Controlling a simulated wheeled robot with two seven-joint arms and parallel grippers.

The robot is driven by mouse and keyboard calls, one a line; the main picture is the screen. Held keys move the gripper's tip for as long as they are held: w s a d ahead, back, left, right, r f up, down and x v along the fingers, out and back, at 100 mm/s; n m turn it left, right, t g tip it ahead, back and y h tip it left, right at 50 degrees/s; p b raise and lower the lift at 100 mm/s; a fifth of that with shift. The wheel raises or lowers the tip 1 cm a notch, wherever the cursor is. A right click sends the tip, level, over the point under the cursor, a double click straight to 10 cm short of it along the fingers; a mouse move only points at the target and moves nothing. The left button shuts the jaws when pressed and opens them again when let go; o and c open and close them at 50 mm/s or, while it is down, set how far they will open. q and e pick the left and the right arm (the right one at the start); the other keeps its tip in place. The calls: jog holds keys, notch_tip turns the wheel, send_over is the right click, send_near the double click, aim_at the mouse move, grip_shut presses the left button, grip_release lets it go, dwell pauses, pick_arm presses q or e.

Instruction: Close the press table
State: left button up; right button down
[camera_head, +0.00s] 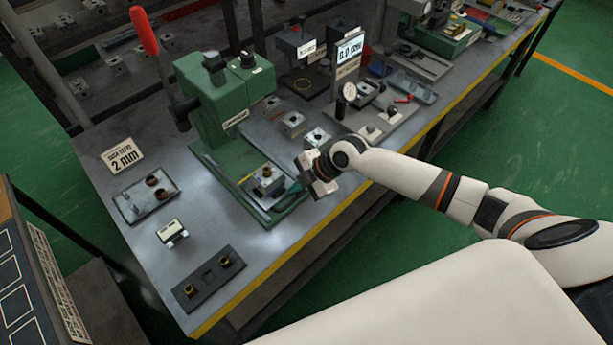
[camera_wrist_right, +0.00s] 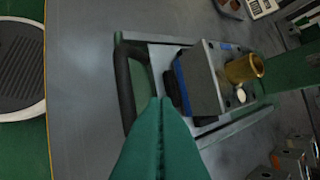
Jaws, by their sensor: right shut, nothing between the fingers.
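The green press (camera_head: 228,105) with a red-knobbed lever (camera_head: 144,30) stands on the workbench. Its press table (camera_head: 248,186) sticks out at the front, away from the column. A grey valve block (camera_head: 267,187) with a brass bushing sits on it; the block (camera_wrist_right: 203,82) and bushing (camera_wrist_right: 243,68) also show in the right wrist view. The table's dark bar handle (camera_wrist_right: 126,85) is left of the fingers in that view. My right gripper (camera_head: 294,188) is at the table's front right side. Its green fingers (camera_wrist_right: 160,102) are shut and empty; contact is unclear. My left gripper is not in view.
A gauge stand (camera_head: 349,92) and several loose blocks (camera_head: 292,123) lie to the right and behind. The yellow bench edge (camera_head: 330,219) runs in front.

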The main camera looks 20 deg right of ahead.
jog(key=shift+x, duration=1.2)
